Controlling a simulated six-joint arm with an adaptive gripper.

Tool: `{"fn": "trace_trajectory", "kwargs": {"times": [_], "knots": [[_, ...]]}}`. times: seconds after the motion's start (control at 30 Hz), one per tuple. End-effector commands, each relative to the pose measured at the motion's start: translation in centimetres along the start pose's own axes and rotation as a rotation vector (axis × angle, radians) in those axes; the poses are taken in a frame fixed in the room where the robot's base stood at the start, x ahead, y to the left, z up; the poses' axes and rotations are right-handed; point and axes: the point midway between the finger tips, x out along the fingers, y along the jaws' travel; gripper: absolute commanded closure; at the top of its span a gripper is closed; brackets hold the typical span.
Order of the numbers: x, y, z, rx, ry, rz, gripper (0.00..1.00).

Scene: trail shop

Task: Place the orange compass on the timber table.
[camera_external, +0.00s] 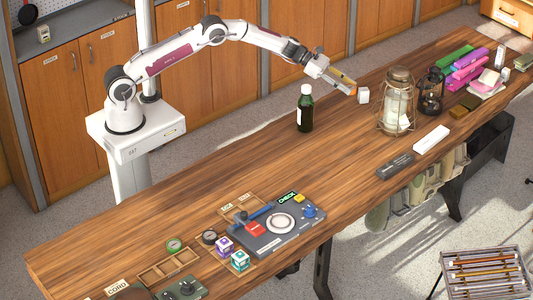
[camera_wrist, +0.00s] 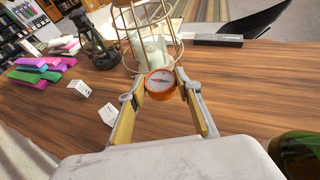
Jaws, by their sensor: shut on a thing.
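The orange compass (camera_wrist: 160,83) is round, with an orange rim and a pale dial with a red needle. My gripper (camera_wrist: 160,88) is shut on it in the wrist view, one yellow-padded finger on each side. In the external view my gripper (camera_external: 350,87) is over the far side of the timber table (camera_external: 340,150), and only a small orange part of the compass (camera_external: 352,91) shows at the fingertips. The compass appears to be held above the wood; the exact gap is hard to tell.
A wire-caged lantern (camera_external: 397,105) stands just beyond the compass, with a dark lantern (camera_external: 431,92) beside it. A white cube (camera_external: 363,96) is close by, and a dark green bottle (camera_external: 305,108) stands to the left. The table's middle is bare.

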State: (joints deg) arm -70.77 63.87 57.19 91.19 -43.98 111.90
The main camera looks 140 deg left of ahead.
Motion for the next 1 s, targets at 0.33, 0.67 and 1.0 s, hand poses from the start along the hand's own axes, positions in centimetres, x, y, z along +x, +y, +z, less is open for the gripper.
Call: {"fn": "trace_trajectory", "kwargs": {"times": [0.33, 0.67, 1.0], "knots": [[1.0, 0.0, -2.4, 0.001, -0.001, 0.000, 0.88], [1.1, 0.0, -2.6, 0.001, -0.001, 0.000, 0.88], [2.4, 0.0, -5.8, -0.001, -0.001, 0.000, 0.88]]}}
